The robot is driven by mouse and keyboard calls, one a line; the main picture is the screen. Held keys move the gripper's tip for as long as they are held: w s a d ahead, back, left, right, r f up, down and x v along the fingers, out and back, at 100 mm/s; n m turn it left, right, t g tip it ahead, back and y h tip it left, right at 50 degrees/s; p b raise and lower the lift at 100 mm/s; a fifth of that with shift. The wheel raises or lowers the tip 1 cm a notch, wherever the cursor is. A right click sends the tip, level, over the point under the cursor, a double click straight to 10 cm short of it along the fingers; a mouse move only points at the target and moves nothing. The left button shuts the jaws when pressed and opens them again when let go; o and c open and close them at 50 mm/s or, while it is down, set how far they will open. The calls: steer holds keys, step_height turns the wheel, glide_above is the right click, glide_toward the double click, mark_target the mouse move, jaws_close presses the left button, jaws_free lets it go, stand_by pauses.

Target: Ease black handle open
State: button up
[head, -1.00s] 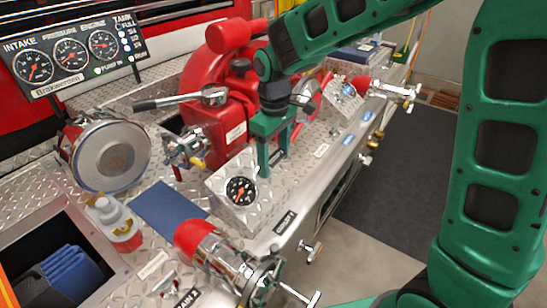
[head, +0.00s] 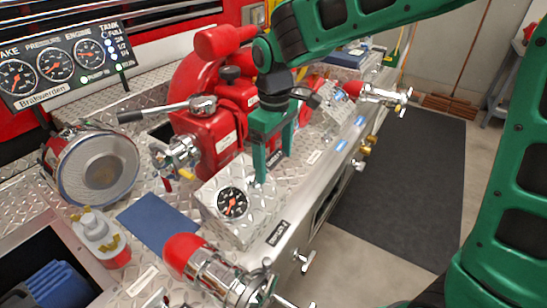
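The black handle (head: 131,116) is the dark grip at the left end of a metal lever (head: 172,107). The lever sticks out leftward from a round metal cap on top of the red pump body (head: 212,138). My gripper (head: 274,168) points down to the right of the red pump, just behind the box with a single gauge (head: 232,203). Its two green fingers are apart with nothing visible between them. It is well to the right of the black handle and does not touch it. Whether the fingertips touch the diamond-plate surface cannot be told.
A gauge panel (head: 65,64) stands at the back left. A capped round fitting (head: 98,171), a grey-and-red bottle (head: 101,238) and a blue pad (head: 158,222) lie left of my gripper. A red-capped outlet (head: 205,262) sticks out in front. Dark floor matting (head: 405,190) is clear.

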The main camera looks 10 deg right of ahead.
mark_target(275, 157)
step_height(275, 157, up, 11)
stand_by(0.6)
steer(key=shift+d+f, duration=0.1)
steer(key=shift+f, duration=0.05)
stand_by(0.3)
steer(key=s+d+f+m, duration=0.1)
steer(key=s+d+m, duration=0.25)
steer(key=d, duration=0.75)
steer(key=s+d+f+m, duration=0.25)
steer(key=d+m, duration=0.25)
steer(key=d, duration=0.6)
steer(key=s+d+f+m, duration=0.3)
steer(key=s+d, duration=0.3)
steer(key=s, duration=0.3)
steer(key=s+d+f+m, duration=0.3)
steer(key=s+d+m, duration=0.2)
steer(key=s, duration=0.3)
steer(key=shift+s+d+f, duration=0.3)
steer(key=shift+s+d, duration=0.05)
steer(key=shift+s, duration=0.05)
